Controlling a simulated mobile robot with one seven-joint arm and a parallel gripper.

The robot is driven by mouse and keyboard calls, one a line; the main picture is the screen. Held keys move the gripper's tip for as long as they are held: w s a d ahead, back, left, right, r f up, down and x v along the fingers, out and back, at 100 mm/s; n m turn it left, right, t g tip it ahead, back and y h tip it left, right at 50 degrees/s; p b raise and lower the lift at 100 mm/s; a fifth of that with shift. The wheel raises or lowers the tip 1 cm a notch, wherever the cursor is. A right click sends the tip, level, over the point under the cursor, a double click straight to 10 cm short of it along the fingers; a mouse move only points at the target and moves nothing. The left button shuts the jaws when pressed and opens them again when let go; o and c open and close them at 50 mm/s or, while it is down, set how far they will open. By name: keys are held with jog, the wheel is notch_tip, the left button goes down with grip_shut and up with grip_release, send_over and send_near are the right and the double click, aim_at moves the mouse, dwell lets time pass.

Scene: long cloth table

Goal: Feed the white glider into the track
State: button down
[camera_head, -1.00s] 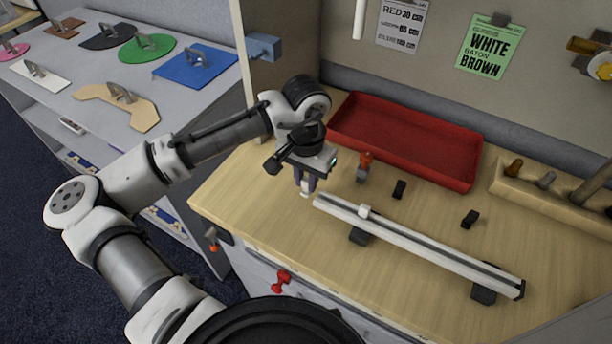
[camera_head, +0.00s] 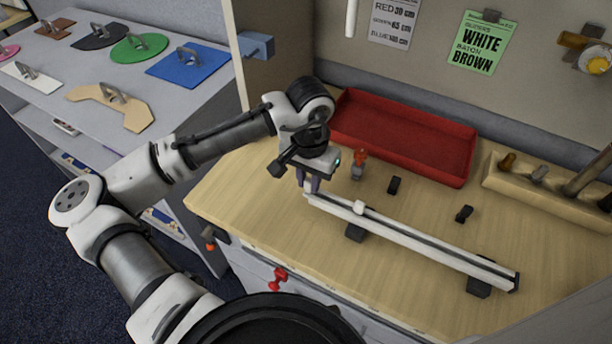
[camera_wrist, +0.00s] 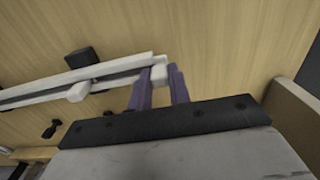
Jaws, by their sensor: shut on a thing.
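The track (camera_head: 430,246) is a long white rail with a dark groove, raised on dark blocks; in the wrist view (camera_wrist: 110,69) its near end reaches my gripper. My gripper (camera_head: 310,186) is at the track's left end, pointing down. In the wrist view its purple fingers (camera_wrist: 159,84) are shut on a small white glider (camera_wrist: 158,74). The held glider is right at the rail's end; I cannot tell whether it is in the groove. Another white glider (camera_head: 359,207) sits on the track farther along, also in the wrist view (camera_wrist: 78,92).
A red tray (camera_head: 410,140) lies behind the track. A wooden rack (camera_head: 530,190) is at the right. A green card (camera_head: 484,43) reading white and brown hangs on the wall.

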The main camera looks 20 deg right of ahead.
jog(key=shift+s+d+p, duration=0.4)
jog(key=shift+s+d, duration=2.25)
dwell(0.4)
jog(key=c, duration=1.2)
grip_release()
jog(key=shift+c, duration=0.2)
jog(key=shift+r, duration=0.1)
notch_tip(320, 180, up, 14)
jog(key=b, duration=0.1)
jog(key=shift+f+b, duration=0.2)
jog(key=shift+b, duration=0.2)
jog(key=shift+s, duration=0.1)
